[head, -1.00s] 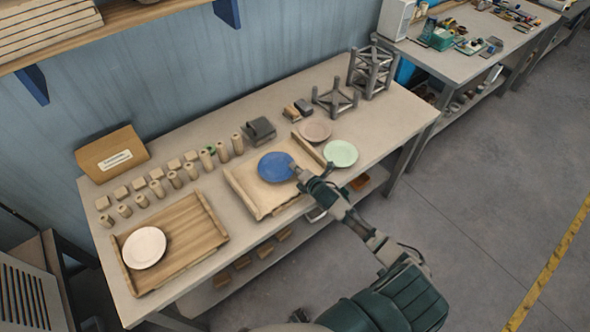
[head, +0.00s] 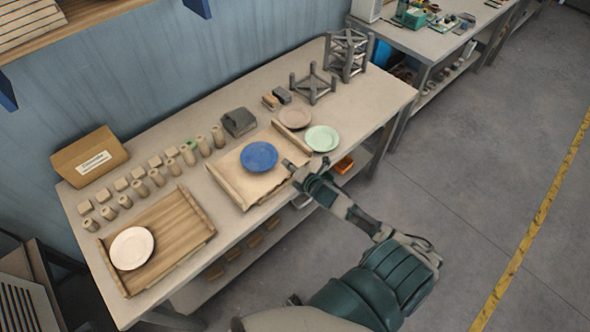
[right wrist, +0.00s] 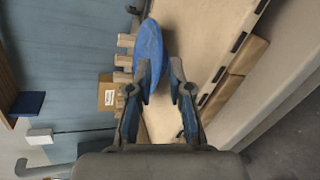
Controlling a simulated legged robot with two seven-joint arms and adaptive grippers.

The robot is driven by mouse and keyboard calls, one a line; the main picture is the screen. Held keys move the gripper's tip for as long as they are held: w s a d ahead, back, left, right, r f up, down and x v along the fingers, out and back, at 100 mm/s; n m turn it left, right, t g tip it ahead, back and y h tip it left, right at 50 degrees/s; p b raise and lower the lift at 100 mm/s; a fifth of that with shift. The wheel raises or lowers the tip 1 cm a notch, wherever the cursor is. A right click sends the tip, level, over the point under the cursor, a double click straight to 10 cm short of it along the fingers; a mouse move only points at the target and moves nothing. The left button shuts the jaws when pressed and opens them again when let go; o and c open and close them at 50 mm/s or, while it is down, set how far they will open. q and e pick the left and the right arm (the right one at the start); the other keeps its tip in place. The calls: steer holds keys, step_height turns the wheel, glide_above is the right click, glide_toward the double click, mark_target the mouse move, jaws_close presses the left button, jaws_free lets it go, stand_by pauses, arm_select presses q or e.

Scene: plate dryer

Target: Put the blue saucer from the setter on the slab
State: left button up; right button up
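The blue saucer (head: 259,156) lies on a pale board with raised side rails (head: 237,187) in the middle of the bench. It also shows in the right wrist view (right wrist: 151,50), just beyond the fingertips. My right gripper (head: 288,164) is close to the saucer's right edge, with a small gap between them. In the right wrist view its two fingers (right wrist: 161,66) stand apart with nothing held between them. A brown slatted board (head: 180,245) to the left bears a white saucer (head: 132,247). I cannot tell which board is the setter or slab. My left gripper is out of view.
Grey frames (head: 312,84) stand behind. Several small posts and blocks (head: 156,177) line the left rear, near a cardboard box (head: 90,157).

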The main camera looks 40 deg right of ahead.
steer(key=shift+v, duration=2.3)
steer(key=s+a+f+m+g, duration=0.3)
steer(key=s+a+m+g, duration=0.1)
steer(key=s+a+m, duration=0.3)
steer(key=s+a+f+m+g, duration=0.35)
steer(key=s+m, duration=0.25)
steer(key=s, duration=0.3)
steer(key=s+a+f+m+g, duration=0.2)
steer(key=s+a+m+g, duration=0.2)
steer(key=s+a+m, duration=0.35)
step_height(320, 180, down, 26)
steer(key=s+d, duration=0.1)
steer(key=s, duration=0.1)
steer(key=s+d+f+g, duration=0.2)
steer(key=s+d+f, duration=0.1)
steer(key=s+f, duration=1.3)
steer(key=shift+s+d+f+n, duration=0.25)
steer(key=shift+s+f+n, duration=0.15)
steer(key=shift+s, duration=0.25)
